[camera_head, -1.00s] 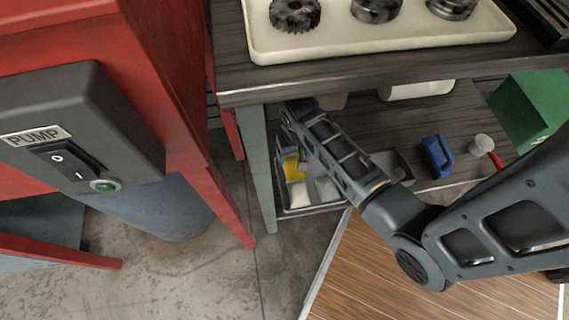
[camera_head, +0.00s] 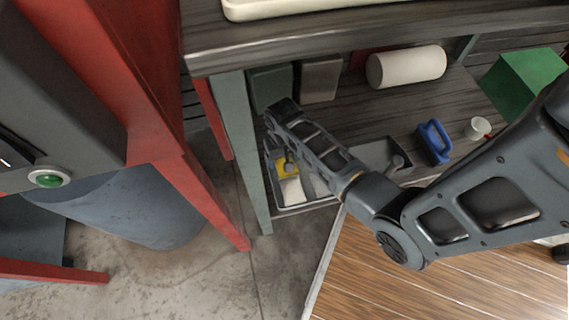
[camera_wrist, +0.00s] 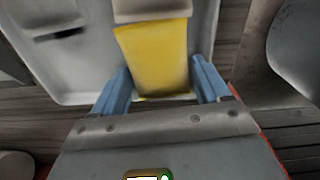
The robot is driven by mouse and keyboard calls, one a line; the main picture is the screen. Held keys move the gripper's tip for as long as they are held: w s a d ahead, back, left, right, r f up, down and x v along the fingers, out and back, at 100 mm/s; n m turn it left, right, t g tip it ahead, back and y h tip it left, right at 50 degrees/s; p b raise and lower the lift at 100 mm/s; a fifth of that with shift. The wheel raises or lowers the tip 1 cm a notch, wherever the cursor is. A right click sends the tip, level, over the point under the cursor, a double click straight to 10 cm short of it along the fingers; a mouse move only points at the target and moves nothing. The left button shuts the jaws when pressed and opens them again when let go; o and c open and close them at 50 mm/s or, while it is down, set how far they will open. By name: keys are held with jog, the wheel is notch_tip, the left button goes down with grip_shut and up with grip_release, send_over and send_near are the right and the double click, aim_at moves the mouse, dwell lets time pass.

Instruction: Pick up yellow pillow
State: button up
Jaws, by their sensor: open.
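The yellow pillow (camera_wrist: 155,57) lies in a pale tray (camera_wrist: 58,68), between the two blue fingertips of my gripper (camera_wrist: 163,84) in the wrist view. The fingers are open, one on each side of its near part. I cannot tell whether they touch it. In the head view a small part of the yellow pillow (camera_head: 286,168) shows in the tray (camera_head: 302,207) on the low shelf, with my arm covering much of the area. A whitish item (camera_wrist: 152,9) lies at the pillow's far end.
A grey-green shelf leg (camera_head: 249,160) stands close to the left of my arm. The dark tabletop (camera_head: 330,45) overhangs the shelf. A white roll (camera_head: 406,67), blue object (camera_head: 433,142) and green box (camera_head: 522,84) sit right of the arm.

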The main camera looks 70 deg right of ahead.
jog(key=c, duration=0.8)
jog(key=shift+r, duration=0.15)
